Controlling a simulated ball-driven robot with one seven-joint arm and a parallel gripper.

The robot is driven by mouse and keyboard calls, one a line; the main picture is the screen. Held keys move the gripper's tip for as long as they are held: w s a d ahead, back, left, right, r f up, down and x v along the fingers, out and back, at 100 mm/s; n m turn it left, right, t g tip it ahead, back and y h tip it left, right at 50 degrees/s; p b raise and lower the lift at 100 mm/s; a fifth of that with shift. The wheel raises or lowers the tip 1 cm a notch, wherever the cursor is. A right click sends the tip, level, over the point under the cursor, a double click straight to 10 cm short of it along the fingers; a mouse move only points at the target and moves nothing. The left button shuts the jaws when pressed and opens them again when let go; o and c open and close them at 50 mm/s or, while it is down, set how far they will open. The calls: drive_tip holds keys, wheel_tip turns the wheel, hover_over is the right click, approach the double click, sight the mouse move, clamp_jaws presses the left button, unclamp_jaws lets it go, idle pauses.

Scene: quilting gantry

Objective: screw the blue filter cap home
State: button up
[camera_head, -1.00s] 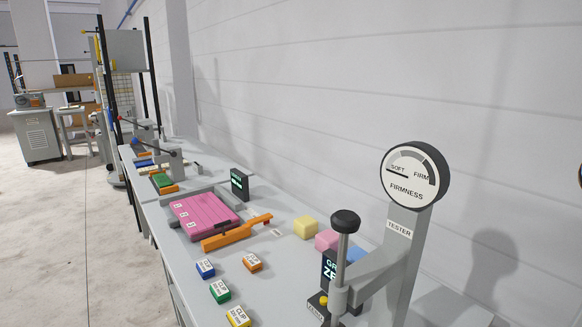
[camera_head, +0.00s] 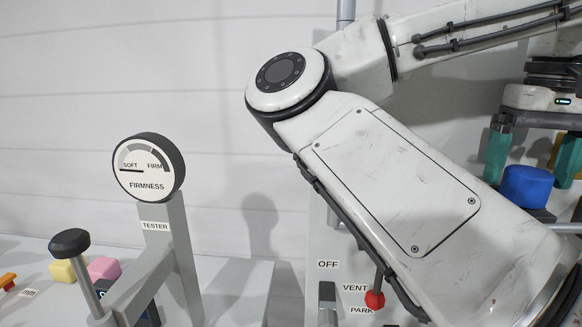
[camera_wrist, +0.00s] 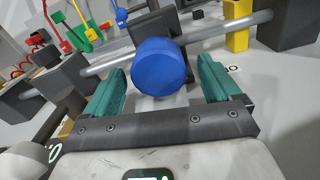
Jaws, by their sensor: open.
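The blue filter cap (camera_wrist: 163,66) is a faceted round knob on a dark housing (camera_wrist: 152,24) in the wrist view. It also shows at the right of the head view (camera_head: 526,187). My gripper (camera_wrist: 164,92) is open, with one green finger to the left of the cap and one to the right. The fingers look apart from the cap, and nothing is held between them. In the head view the gripper (camera_head: 530,150) points down over the cap, and my arm hides much of the area around it.
A grey pipe (camera_wrist: 112,61) runs behind the cap, with a yellow bracket (camera_wrist: 237,28) on its right. Red, green and blue handles stand at the upper left. A firmness tester (camera_head: 150,170) and a red-knobbed lever (camera_head: 375,299) stand left of my arm.

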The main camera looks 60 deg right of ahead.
drive_tip(key=n+b, duration=0.1)
drive_tip(key=n, duration=0.6)
drive_tip(key=shift+a+n, duration=0.1)
drive_tip(key=shift+n, duration=0.3)
drive_tip(key=shift+c, duration=0.4)
drive_tip(key=c, duration=1.2)
drive_tip(key=m, duration=0.4)
drive_tip(key=shift+p, duration=0.4)
